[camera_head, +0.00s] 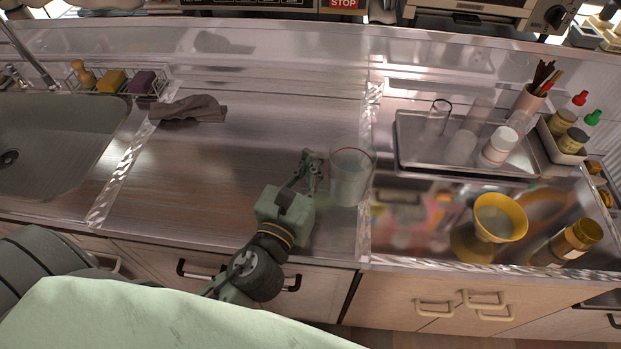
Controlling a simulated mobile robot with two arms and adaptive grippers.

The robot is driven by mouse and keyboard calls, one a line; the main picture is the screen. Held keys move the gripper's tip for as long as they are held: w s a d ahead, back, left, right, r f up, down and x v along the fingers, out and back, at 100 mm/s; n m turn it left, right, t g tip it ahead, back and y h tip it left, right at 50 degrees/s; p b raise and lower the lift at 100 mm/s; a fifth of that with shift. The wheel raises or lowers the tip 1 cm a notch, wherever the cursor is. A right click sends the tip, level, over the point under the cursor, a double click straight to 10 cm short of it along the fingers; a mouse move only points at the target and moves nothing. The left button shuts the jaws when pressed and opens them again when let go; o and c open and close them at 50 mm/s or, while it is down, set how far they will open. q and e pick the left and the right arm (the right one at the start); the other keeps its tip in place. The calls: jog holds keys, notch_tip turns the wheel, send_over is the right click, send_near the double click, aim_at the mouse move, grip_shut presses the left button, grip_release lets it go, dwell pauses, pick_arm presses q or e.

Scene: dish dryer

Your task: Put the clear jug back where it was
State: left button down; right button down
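The clear jug (351,180) stands upright on the steel counter, near the middle of the head view. It is see-through, so its outline is faint and any handle is hard to make out. My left gripper (313,163) reaches in from the front and has its fingers close against the jug's left side. I cannot tell whether the fingers are closed on a handle or only beside the jug. My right gripper is not in view.
A metal tray (408,160) holding clear glasses and a white-capped jar (498,147) lies to the right. A grey cloth (190,108) lies left, beside the sink (60,150). The left-middle counter is clear.

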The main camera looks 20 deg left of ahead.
pick_arm(q)
jog(key=f, duration=0.1)
jog(key=f+b, duration=0.2)
jog(key=shift+s+a+f, duration=0.15)
jog(key=shift+a+f, duration=0.1)
jog(key=shift+f, duration=0.35)
jog(key=shift+f+b, duration=0.2)
jog(key=shift+b, duration=0.1)
jog(key=c, duration=1.9)
grip_release()
